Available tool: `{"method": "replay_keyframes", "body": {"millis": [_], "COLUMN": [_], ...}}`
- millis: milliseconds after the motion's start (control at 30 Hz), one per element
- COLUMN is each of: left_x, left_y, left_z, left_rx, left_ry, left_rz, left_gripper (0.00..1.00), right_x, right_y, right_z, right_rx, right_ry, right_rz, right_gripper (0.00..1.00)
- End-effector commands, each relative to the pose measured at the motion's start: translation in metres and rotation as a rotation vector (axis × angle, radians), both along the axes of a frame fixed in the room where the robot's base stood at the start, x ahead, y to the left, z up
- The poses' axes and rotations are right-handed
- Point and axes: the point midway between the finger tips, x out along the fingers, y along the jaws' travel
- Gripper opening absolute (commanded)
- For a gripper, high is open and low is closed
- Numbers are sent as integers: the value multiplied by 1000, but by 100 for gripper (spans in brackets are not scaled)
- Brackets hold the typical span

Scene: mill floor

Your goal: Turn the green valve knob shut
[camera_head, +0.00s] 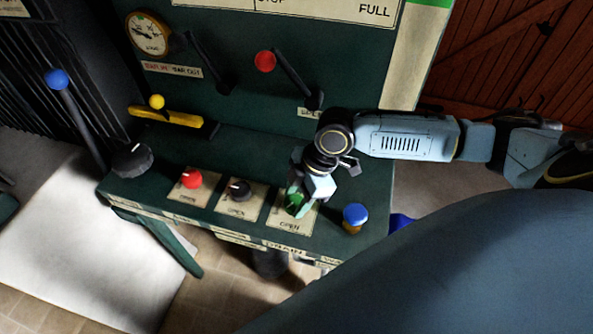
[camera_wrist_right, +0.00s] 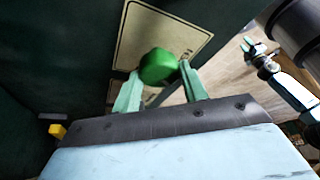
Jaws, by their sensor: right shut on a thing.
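The green valve knob (camera_head: 294,200) sits on a cream "OPEN" plate (camera_head: 289,224) on the sloping green panel. It is partly hidden by my right gripper (camera_head: 298,204), which comes down over it from above. In the right wrist view the green knob (camera_wrist_right: 158,66) is between the two pale green fingers of my right gripper (camera_wrist_right: 160,85), which is shut on it. The knob's pointer direction is hard to make out. What looks like my left gripper (camera_wrist_right: 252,48) shows small at the upper right of the right wrist view; its jaws are too small to judge.
A red knob (camera_head: 191,179) and a black knob (camera_head: 240,190) sit left of the green knob; a blue-topped button (camera_head: 355,215) sits right. Behind stand a yellow lever (camera_head: 170,117), a red-balled lever (camera_head: 266,62) and a gauge (camera_head: 147,34). A blue-balled lever (camera_head: 57,78) stands far left.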

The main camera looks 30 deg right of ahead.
Motion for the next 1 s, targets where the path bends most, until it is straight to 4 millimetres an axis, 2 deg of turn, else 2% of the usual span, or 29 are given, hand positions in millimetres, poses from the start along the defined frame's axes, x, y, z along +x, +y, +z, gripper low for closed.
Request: {"method": "replay_keyframes", "body": {"millis": [33,133,500,800,1000], "left_x": [0,1,0,-1,-1], "left_y": [-11,-16,1,1,-2], "left_z": [20,40,110,156,176], "left_rx": [-14,-20,1,1,-3], "left_ry": [-1,-2,0,1,2], "left_rz": [5,4,0,1,3], "left_gripper": [36,36,36,36,36], "right_x": [-3,-4,-6,-7,-6], "right_y": [0,1,3,4,5], "right_z": [8,8,7,5,3], "right_rx": [0,-1,0,-1,0], "right_ry": [9,9,8,8,7], "right_rz": [-44,-140,-492,-763,-904], "right_gripper": [20,20,20,20,20]}}
